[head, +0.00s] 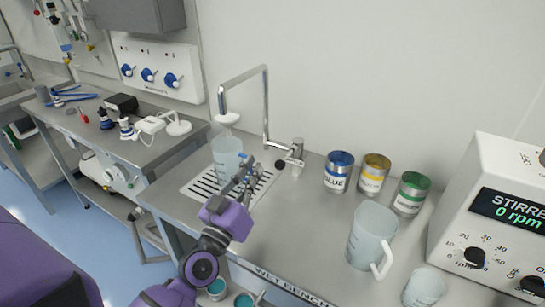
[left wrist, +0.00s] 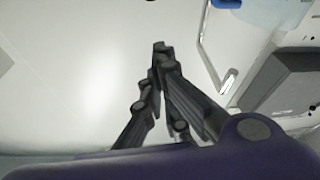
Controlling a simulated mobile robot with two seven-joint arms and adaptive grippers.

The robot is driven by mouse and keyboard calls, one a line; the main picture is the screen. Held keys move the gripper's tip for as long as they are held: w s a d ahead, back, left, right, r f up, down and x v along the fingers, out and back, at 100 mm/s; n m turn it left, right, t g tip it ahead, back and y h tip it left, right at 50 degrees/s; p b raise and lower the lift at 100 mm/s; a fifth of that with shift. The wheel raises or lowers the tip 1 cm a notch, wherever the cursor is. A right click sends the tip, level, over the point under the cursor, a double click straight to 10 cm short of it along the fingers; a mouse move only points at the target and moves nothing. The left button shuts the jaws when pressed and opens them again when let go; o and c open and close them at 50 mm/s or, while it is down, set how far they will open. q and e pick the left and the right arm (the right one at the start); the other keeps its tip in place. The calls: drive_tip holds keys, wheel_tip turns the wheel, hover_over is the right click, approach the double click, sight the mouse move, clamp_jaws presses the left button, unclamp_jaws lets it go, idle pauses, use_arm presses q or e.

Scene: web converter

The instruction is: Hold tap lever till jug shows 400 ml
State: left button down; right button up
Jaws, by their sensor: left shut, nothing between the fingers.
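A metal tap (head: 265,95) with a bent spout stands at the back of the bench. Its black-knobbed lever (head: 281,163) is low at the right, beside the tap body. A translucent jug (head: 227,155) stands under the spout on the slotted drain grate (head: 196,189). Its level and markings are too small to read. My left gripper (head: 248,163) is shut and empty in front of the jug's right side, left of the lever and apart from it. Its closed fingertips (left wrist: 160,47) also show in the left wrist view. My right gripper is not in view.
A larger jug with a handle (head: 371,237) and a small beaker (head: 425,287) stand at the front right. Blue (head: 338,174), yellow (head: 373,176) and green (head: 411,194) cans line the wall. A stirrer unit (head: 490,215) fills the right. Bench between grate and larger jug is clear.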

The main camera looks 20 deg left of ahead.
use_arm(q)
drive_tip(key=p+x, duration=0.2)
drive_tip(key=x, duration=0.8)
drive_tip(key=b, duration=0.4)
approach(287, 157)
drive_tip(key=shift+w+a+r, duration=0.55)
drive_tip(key=shift+w+r, duration=0.4)
drive_tip(key=shift+r, duration=1.25)
drive_tip(key=shift+p, duration=0.3)
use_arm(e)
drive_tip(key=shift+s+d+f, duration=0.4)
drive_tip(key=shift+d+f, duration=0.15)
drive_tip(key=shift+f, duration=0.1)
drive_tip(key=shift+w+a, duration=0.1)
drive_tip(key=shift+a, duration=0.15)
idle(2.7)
